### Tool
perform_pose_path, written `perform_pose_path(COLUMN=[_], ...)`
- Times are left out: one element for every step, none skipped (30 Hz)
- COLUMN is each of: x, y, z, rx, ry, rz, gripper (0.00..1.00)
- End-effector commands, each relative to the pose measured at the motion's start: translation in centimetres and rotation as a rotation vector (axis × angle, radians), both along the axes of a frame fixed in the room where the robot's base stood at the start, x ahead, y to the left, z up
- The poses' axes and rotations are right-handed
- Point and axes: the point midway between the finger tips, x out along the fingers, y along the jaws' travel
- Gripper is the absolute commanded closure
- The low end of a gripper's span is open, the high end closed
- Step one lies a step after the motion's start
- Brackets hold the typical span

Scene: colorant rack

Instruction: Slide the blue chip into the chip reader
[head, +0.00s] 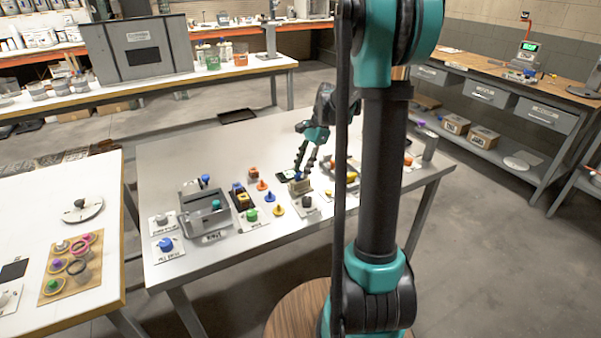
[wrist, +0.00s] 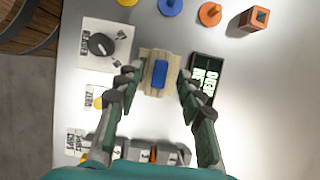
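The blue chip (wrist: 159,74) sits at a pale wooden block (wrist: 146,83), on top of it or in a slot; I cannot tell how deep. In the head view the blue chip (head: 298,176) shows at the top of the block (head: 300,187). My gripper (wrist: 159,80) is open, with one finger on either side of the block and chip. In the head view my gripper (head: 303,170) points down just above the block. A dark panel with lit lettering (wrist: 205,82) lies right of the block; I cannot tell which of the two is the reader.
A dial plate (wrist: 100,46) is left of the block in the wrist view. Orange and yellow pegs (head: 262,185) and a grey bin (head: 206,222) stand on the table's left side. A row of small parts (wrist: 150,153) lies beneath my gripper.

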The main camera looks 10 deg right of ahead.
Motion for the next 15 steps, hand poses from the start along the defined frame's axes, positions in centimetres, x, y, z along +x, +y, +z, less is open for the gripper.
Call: perform_pose_path(x=[0.1, 0.2, 0.3, 0.3, 0.4, 0.5, 0.6, 0.7, 0.7, 0.8, 0.9, 1.0, 1.0, 1.0, 1.1], y=[-0.4, -0.6, -0.9, -1.2, -1.4, -1.7, -1.9, -2.1, -2.4, -2.6, -2.8, -3.0, -3.1, -3.2, -3.3], z=[1.0, 1.5, 2.3, 2.9, 3.5, 4.2, 4.8, 5.3, 6.0, 6.4, 6.8, 7.3, 7.6, 7.9, 8.2], rx=[0.0, 0.0, 0.0, 0.0, 0.0, 0.0, 0.0, 0.0, 0.0, 0.0, 0.0, 0.0, 0.0, 0.0, -0.001], ry=[0.001, 0.001, 0.001, 0.001, 0.001, 0.001, 0.001, 0.001, 0.001, 0.001, 0.001, 0.0, 0.0, -0.001, -0.001], rz=[-0.002, -0.002, -0.002, -0.002, -0.002, -0.002, -0.002, -0.002, -0.002, -0.002, -0.002, -0.002, -0.002, -0.001, -0.001], gripper=[0.62, 0.62, 0.62, 0.62, 0.62, 0.62, 0.62, 0.62, 0.62, 0.62, 0.62, 0.62, 0.62, 0.62, 0.62])
